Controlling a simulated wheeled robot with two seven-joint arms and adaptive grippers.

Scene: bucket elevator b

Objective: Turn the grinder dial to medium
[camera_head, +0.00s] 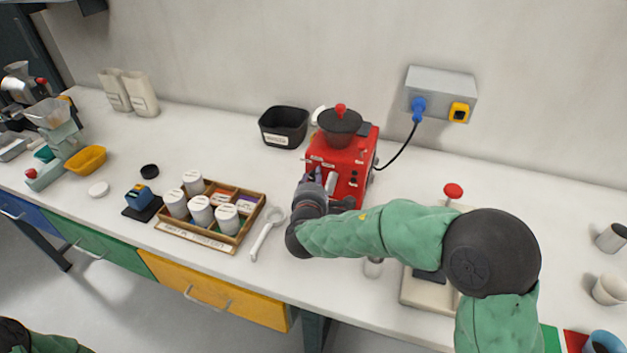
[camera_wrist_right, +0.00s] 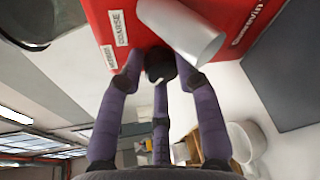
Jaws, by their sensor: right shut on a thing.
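The red grinder (camera_head: 343,158) stands on the white counter against the wall, with a black hopper (camera_head: 340,122) and a red knob on its lid. My right gripper (camera_head: 318,184) is at the grinder's front face. In the right wrist view the gripper (camera_wrist_right: 160,66) has its purple fingers closed around a small black dial (camera_wrist_right: 159,64) on the red front (camera_wrist_right: 235,15). A label reading COARSE (camera_wrist_right: 120,27) is near the dial, and a second small label (camera_wrist_right: 109,57) is too blurred to read surely. The dial's setting is hidden by the fingers. My left gripper is out of view.
A grey metal spout (camera_wrist_right: 185,30) juts out close beside the fingers. A white wrench-like tool (camera_head: 266,234) and a wooden tray (camera_head: 250,220) with white canisters lie left of my gripper. A black bin (camera_head: 283,126) stands behind. A cable (camera_head: 398,150) runs to the wall socket box (camera_head: 440,90).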

